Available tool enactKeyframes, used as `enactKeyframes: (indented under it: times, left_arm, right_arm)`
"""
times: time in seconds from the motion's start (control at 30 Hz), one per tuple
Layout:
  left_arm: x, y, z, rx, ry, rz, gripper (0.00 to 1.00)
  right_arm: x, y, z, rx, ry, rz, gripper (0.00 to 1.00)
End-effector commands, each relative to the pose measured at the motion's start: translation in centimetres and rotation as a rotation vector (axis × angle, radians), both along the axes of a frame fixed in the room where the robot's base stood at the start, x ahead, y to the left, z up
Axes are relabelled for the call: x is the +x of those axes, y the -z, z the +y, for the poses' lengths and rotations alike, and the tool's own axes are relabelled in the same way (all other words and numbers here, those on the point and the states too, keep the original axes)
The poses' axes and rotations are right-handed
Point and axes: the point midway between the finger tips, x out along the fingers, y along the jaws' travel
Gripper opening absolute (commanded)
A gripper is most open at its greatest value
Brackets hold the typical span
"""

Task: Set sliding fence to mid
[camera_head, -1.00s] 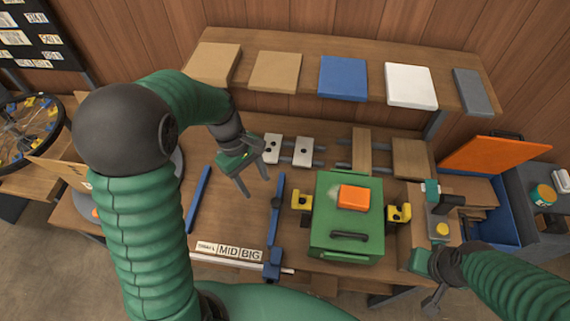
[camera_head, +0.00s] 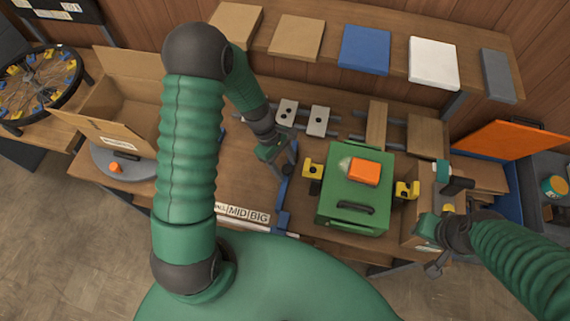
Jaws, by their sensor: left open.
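The sliding fence (camera_head: 283,192) is a blue bar running front to back, with a blue block at its front end on a pale rail. The block sits just right of the BIG label (camera_head: 259,217). The MID label (camera_head: 237,212) is left of BIG, and the small label is partly hidden behind my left arm. My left gripper (camera_head: 282,165) is open at the fence's far part, close to its dark knob; I cannot tell whether it touches. My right gripper (camera_head: 436,266) is at the bench's front right, and its jaws are unclear.
A green box (camera_head: 355,215) with an orange block (camera_head: 363,172) and yellow clamps stands right of the fence. Two pale blocks (camera_head: 319,120) sit behind on rails. An open cardboard box (camera_head: 120,110) stands left. A shelf with several boards (camera_head: 364,50) spans the back.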

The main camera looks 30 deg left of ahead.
Motion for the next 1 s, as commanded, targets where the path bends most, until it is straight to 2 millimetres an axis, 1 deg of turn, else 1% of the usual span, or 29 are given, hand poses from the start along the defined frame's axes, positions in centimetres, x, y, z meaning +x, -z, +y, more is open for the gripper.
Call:
enactKeyframes:
  times: [0.1,0.27,0.67,1.0]
  left_arm:
    - [0.11,0.35,-0.06,-0.001,0.0,0.001,0.53]
    - [0.09,0.32,-0.03,-0.001,0.001,0.0,0.53]
    - [0.09,0.24,-0.01,0.0,0.001,-0.001,0.0]
    - [0.16,0.22,-0.02,0.0,0.001,-0.003,0.0]
  right_arm:
    - [0.0,0.01,-0.01,0.0,0.0,0.0,0.36]
    - [0.0,0.02,-0.01,0.0,0.0,0.0,0.36]
    - [0.01,0.01,0.0,0.0,0.0,0.0,0.36]
    - [0.01,0.0,0.0,0.0,0.0,0.0,0.36]
